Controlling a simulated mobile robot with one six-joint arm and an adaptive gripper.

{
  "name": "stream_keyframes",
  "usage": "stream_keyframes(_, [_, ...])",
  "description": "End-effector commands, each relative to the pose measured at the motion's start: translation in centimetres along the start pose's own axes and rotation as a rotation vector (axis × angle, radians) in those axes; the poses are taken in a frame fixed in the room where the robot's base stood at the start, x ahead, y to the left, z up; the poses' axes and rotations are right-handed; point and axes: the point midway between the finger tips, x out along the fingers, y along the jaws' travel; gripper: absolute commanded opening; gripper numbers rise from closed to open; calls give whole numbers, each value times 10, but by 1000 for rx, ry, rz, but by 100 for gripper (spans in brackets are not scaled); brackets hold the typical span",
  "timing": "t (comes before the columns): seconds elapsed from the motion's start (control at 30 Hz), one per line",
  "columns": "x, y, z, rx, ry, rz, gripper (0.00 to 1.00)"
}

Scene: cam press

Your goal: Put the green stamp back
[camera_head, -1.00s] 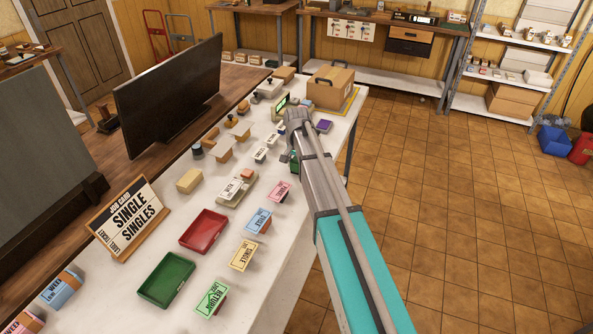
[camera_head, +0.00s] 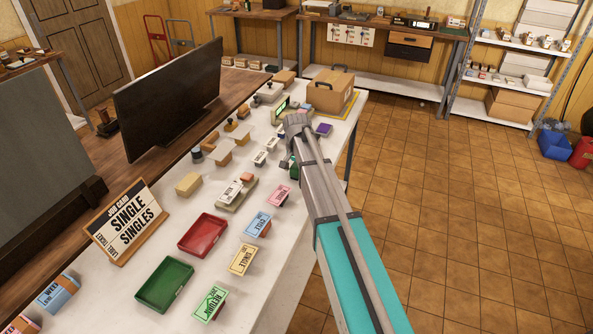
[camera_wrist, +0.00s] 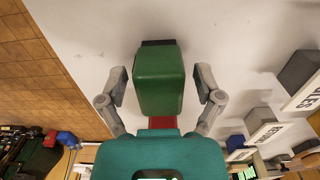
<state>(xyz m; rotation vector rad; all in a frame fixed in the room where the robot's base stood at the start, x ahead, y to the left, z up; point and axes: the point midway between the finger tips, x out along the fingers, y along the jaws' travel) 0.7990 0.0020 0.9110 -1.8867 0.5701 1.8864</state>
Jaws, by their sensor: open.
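The green stamp (camera_wrist: 160,82) shows in the wrist view as a green block with a dark end and a red part near my palm. My gripper (camera_wrist: 160,82) is open, with one finger on each side of the block and a visible gap on both sides. In the head view my arm hides most of the gripper. Only a small dark green patch (camera_head: 284,163) shows beside the arm over the white table; I cannot tell whether it is the stamp. Whether the stamp rests on the table is unclear.
The white table (camera_head: 285,240) holds a red tray (camera_head: 203,236), a green tray (camera_head: 164,285) and several labelled blocks, including a pink one (camera_head: 279,195) near my arm. A cardboard box (camera_head: 330,91) stands at the far end. A monitor (camera_head: 170,92) stands at the left.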

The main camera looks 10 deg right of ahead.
Motion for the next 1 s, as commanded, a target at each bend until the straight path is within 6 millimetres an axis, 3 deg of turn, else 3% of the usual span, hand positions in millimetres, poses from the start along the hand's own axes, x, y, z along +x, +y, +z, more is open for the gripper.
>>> stream_keyframes(0.47, [-6,0,0,0,0,0,85])
stream_keyframes(1.0, [-48,1,-1,1,0,0,85])
